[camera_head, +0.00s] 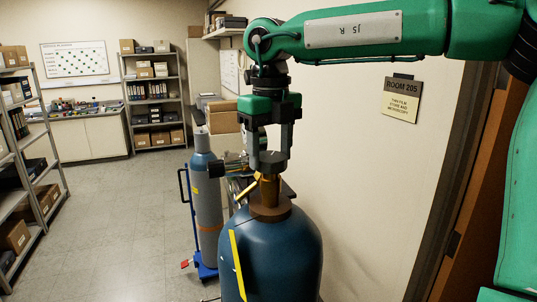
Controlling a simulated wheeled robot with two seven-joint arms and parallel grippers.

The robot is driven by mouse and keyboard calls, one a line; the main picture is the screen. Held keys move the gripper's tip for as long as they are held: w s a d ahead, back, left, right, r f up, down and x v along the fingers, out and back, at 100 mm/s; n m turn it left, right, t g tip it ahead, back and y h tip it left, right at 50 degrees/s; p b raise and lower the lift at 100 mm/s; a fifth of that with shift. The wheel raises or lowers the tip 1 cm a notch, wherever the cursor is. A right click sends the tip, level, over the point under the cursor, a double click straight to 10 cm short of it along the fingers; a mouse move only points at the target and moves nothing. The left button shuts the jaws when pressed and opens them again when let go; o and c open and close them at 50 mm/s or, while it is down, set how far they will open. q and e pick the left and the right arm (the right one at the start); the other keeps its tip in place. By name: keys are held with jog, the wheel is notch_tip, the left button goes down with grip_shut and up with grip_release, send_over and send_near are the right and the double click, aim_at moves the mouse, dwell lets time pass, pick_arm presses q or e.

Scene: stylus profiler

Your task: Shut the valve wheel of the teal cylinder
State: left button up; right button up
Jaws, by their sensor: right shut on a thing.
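The large teal cylinder (272,252) stands upright in the near foreground with a yellow strip on its side. A brown collar (270,208) and brass valve body (269,188) rise from its top. The dark valve wheel (269,157) sits above the brass. My right gripper (268,155) points straight down over the cylinder, its fingers shut on the valve wheel from both sides. The fingers partly hide the wheel. My left gripper is not in view.
Behind to the left, a slimmer blue and grey cylinder (206,185) stands on a blue hand cart (184,200). Shelving (30,150) lines the left side. The floor (120,235) between is clear. A wall with a room sign (402,99) is at right.

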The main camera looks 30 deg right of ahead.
aim_at(271, 156)
jog(key=m, duration=0.8)
jog(key=shift+m, duration=0.4)
jog(key=o, duration=1.3)
jog(key=shift+r, duration=0.1)
notch_tip(271, 156, up, 5)
jog(key=p, duration=0.3)
jog(key=shift+f, duration=0.2)
notch_tip(271, 156, up, 2)
jog(key=shift+r+p, duration=0.1)
jog(key=shift+p, duration=0.3)
